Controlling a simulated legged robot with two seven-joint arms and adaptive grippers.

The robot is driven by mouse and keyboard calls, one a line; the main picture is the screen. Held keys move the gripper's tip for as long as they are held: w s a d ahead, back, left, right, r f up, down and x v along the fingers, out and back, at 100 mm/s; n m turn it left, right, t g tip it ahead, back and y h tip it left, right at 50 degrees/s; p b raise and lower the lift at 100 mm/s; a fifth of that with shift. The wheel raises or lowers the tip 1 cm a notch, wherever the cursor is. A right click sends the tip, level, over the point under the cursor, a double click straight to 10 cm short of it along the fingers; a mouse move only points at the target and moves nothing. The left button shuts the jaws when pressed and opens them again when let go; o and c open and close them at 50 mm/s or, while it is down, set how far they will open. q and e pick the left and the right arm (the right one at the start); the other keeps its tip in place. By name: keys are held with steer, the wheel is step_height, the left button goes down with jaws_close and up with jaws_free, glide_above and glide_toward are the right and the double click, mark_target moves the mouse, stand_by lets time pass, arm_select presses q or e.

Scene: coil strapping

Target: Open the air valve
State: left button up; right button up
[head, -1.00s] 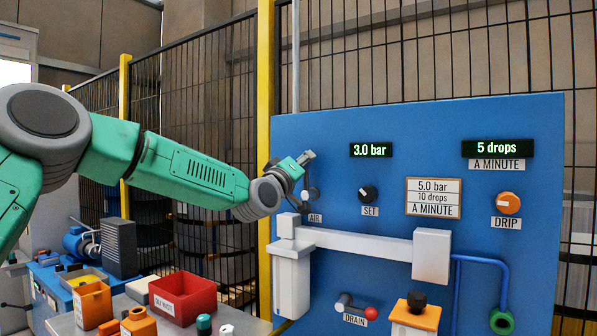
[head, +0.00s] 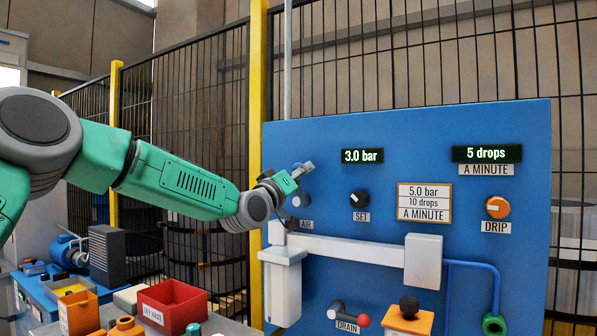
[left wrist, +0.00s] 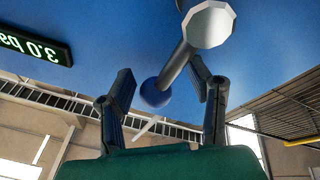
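The air valve's lever shows in the left wrist view as a grey rod with a pale hub (left wrist: 208,24) and a blue ball (left wrist: 156,92) at its end. My left gripper (left wrist: 162,76) has its two dark fingers spread, with the rod and ball showing between them. The right-hand finger looks close to the rod; I cannot tell if it touches. My right gripper is not in view.
The blue panel (head: 400,130) carries a 3.0 bar display (head: 362,155), a black SET knob (head: 359,199), an orange DRIP knob (head: 498,207) and a red-tipped DRAIN lever (head: 362,320). A white block (head: 282,285) juts out below the gripper. A red bin (head: 172,306) stands at lower left.

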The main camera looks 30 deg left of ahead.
arm_select(q)
steer(key=shift+r, duration=0.4)
steer(key=shift+s, duration=0.15)
steer(key=v, duration=1.1)
steer(key=shift+s+f, duration=0.25)
steer(key=shift+f, duration=0.1)
steer(key=shift+a, duration=0.15)
